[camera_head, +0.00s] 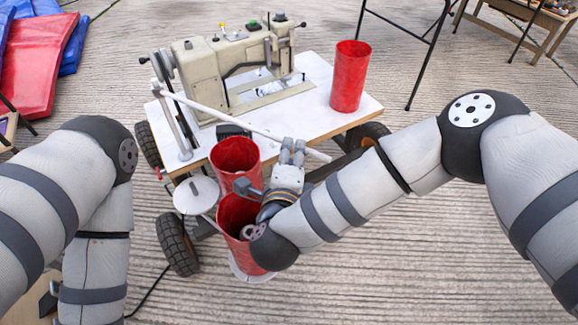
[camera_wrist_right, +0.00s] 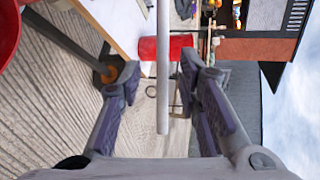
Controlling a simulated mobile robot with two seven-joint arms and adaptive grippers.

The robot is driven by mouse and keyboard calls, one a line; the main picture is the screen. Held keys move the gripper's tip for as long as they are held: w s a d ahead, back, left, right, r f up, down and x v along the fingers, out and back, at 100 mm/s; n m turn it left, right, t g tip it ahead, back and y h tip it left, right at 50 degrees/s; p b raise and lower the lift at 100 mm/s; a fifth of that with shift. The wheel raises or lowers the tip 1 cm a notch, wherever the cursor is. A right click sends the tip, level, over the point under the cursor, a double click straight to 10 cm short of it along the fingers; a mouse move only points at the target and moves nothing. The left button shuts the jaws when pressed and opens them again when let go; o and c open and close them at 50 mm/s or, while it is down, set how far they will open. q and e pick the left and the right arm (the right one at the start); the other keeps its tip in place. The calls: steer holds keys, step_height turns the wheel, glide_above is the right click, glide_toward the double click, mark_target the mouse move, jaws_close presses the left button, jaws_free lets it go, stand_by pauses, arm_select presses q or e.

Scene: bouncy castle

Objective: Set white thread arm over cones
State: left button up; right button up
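The white thread arm (camera_head: 232,122) is a long thin rod. It slants from a post at the left of the sewing machine, across the white table's front, to a free end at the right. My right gripper (camera_head: 293,147) is at the rod near its free end. In the right wrist view, its fingers (camera_wrist_right: 160,75) are open, with the rod (camera_wrist_right: 163,95) between them and gaps showing on both sides. Two red cones (camera_head: 236,158) (camera_head: 235,215) stand in front of the table, below the rod. The nearer is partly hidden by my right wrist. My left gripper is out of view.
A beige sewing machine (camera_head: 225,65) stands on the white wheeled table (camera_head: 315,112). Another red cone (camera_head: 350,78) stands on its right end. A white disc (camera_head: 196,195) sits left of the front cones. Concrete floor is clear at the lower right.

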steer(key=v, duration=0.8)
steer(key=shift+s, duration=0.1)
